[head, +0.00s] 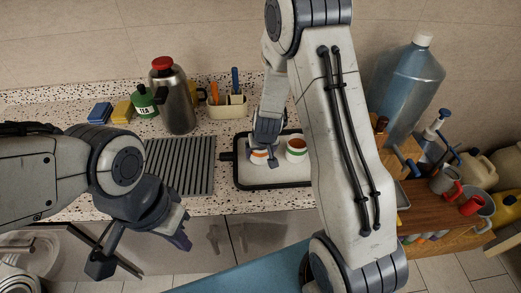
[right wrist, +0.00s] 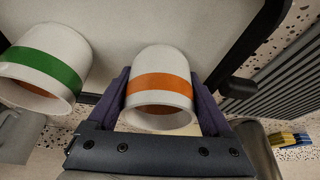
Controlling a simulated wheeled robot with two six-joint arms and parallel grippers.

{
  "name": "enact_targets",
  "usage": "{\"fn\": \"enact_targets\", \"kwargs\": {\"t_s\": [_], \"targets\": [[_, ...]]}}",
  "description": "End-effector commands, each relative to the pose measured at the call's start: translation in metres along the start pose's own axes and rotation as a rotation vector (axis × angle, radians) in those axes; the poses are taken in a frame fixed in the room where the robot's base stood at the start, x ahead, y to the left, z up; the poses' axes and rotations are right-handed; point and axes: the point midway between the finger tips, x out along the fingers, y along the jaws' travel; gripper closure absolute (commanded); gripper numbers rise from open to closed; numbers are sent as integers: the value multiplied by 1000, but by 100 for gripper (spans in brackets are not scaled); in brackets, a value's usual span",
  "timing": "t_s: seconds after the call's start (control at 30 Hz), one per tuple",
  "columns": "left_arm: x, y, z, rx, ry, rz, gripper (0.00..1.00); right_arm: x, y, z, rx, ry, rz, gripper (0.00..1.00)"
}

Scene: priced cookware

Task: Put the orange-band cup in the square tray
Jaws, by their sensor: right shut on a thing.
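The orange-band cup (right wrist: 161,84) is white with an orange stripe. In the right wrist view it sits between the fingers of my right gripper (right wrist: 165,100), which is shut on it. In the head view the cup (head: 259,157) shows just below my right gripper (head: 264,148), within the square tray (head: 270,187), a dark-rimmed tray with a light floor. Whether the cup's base touches the tray floor is hard to tell. My left gripper (head: 145,252) hangs in front of the counter, away from the cup; its fingertips are not clear enough to judge.
A green-band cup (head: 296,150) stands in the tray, right of the orange-band cup. A ribbed drying mat (head: 180,166) lies left of the tray. A steel flask (head: 174,100), green bottle (head: 144,101) and utensil caddy (head: 227,106) stand behind. A wooden cart (head: 440,215) is at right.

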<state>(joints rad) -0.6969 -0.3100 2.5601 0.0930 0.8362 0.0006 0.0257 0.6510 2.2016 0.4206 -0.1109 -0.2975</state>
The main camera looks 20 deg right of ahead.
Motion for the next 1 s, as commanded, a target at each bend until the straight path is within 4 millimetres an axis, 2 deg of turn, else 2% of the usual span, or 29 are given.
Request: {"fn": "enact_targets", "kwargs": {"t_s": [0.43, 0.47, 0.5, 0.83, 1.0], "targets": [[5, 0, 0, 0, 0, 0, 100, 5, 0, 1, 0, 3, 0, 100], [5, 0, 0, 0, 0, 0, 100, 6, 0, 2, 0, 1, 0, 12], [4, 0, 0, 0, 0, 0, 100, 5, 0, 2, 0, 1, 0, 0], [-1, 0, 0, 0, 0, 0, 100, -1, 0, -1, 0, 1, 0, 0], [-15, 1, -1, 0, 0, 0, 100, -30, 0, -2, 0, 4, -1, 0]]}}
